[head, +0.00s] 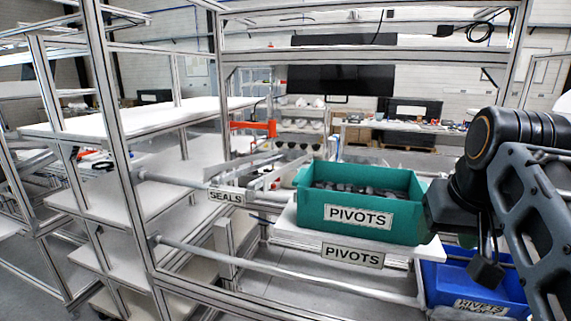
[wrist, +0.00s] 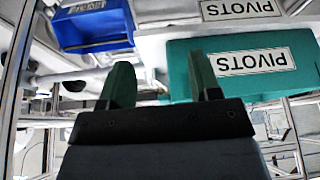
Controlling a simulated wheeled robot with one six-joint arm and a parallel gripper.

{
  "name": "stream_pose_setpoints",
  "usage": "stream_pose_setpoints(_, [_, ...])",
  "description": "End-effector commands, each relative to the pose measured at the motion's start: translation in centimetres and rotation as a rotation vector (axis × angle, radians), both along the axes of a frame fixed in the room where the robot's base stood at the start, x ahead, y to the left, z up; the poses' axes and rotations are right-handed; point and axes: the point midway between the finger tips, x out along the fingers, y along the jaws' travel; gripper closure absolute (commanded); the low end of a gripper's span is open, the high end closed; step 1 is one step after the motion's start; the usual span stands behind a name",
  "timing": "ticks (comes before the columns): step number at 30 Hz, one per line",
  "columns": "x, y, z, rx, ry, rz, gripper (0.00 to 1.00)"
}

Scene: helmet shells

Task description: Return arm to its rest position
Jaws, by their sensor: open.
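My gripper (wrist: 160,78) is open in the wrist view, with its two dark green fingers apart and nothing between them. In the head view my dark arm is at the right edge, bent, with its end just right of the teal bin and in front of the shelf. The teal bin (head: 310,212), labelled PIVOTS, stands on a white shelf board (head: 287,228) and holds dark parts. In the wrist view, which is upside down, the teal bin (wrist: 205,62) is behind and right of the fingers.
A blue bin (head: 437,287), also labelled PIVOTS, sits low at the right, below my arm. Metal rack rails (head: 290,270) cross in front. White shelves (head: 130,185) with a SEALS label (head: 227,197) stand to the left. An orange clamp-like piece (head: 262,127) is farther back.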

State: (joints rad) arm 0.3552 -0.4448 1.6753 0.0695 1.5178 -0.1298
Motion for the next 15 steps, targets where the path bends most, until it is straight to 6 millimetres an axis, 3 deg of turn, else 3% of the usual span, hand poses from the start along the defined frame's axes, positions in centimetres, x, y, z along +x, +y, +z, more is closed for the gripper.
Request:
stream_pose_setpoints(4, [0.7,2.7,-6.8,0.000,0.004,0.064,0.43])
stream_pose_setpoints(9, [0.2,5.6,-14.7,-0.008,-0.001,0.134,0.43])
stream_pose_setpoints(15, [-1.1,7.6,-20.5,-0.012,-0.008,0.188,0.43])
